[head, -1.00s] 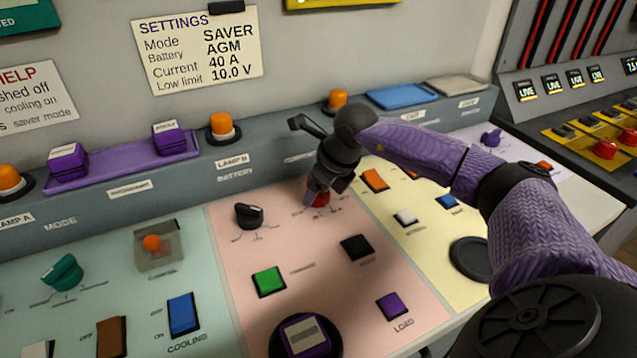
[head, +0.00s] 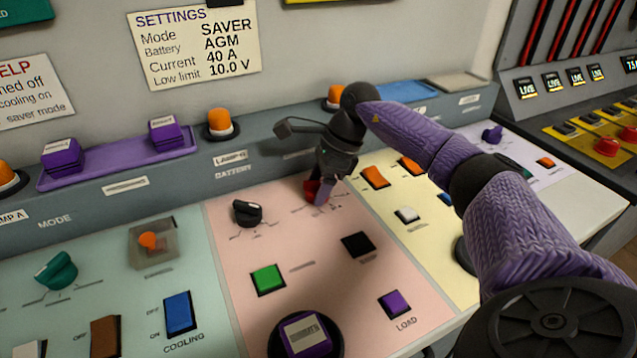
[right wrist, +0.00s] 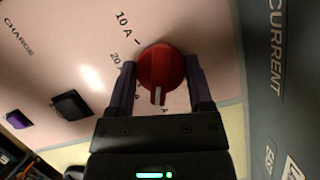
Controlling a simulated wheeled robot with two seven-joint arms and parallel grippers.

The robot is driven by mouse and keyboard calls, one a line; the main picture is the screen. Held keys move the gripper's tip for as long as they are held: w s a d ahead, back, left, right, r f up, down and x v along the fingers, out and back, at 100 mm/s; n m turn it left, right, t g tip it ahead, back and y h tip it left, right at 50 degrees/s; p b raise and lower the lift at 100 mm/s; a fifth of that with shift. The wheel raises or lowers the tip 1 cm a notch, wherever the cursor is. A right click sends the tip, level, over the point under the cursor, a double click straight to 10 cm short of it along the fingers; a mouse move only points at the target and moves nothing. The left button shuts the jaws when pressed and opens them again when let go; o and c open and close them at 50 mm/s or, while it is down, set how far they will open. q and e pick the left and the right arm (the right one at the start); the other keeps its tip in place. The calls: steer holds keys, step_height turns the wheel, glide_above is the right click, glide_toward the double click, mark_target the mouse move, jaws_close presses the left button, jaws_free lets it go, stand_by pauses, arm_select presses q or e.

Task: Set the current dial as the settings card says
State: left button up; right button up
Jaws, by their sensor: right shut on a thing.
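The settings card (head: 196,46) on the back wall reads Mode SAVER, Battery AGM, Current 40 A, Low limit 10.0 V. The red current dial (head: 312,188) is on the pink panel; it also shows in the right wrist view (right wrist: 158,66). My right gripper (head: 319,190) is shut on the dial, one finger on each side. In the right wrist view the dial's white mark points down toward my gripper. Marks 10 A and 20 are readable at its upper left; the lower labels are partly hidden by the finger. My left gripper is out of view.
A black knob (head: 247,213) stands left of the dial. A black button (head: 358,245) and a green button (head: 268,280) are nearer the front. The raised grey ledge with orange lamps (head: 220,123) runs behind. A cream panel with orange switches (head: 374,177) lies to the right.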

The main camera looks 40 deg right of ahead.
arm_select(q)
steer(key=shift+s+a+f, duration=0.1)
arm_select(e)
steer(key=shift+n, duration=0.4)
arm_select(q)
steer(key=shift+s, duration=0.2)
arm_select(e)
steer(key=o, duration=1.3)
steer(key=shift+c, duration=0.2)
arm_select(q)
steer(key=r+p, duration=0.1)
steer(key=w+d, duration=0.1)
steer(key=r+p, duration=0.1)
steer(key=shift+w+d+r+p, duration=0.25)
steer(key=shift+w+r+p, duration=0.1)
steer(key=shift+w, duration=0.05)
arm_select(e)
steer(key=v, duration=1)
steer(key=shift+w, duration=0.1)
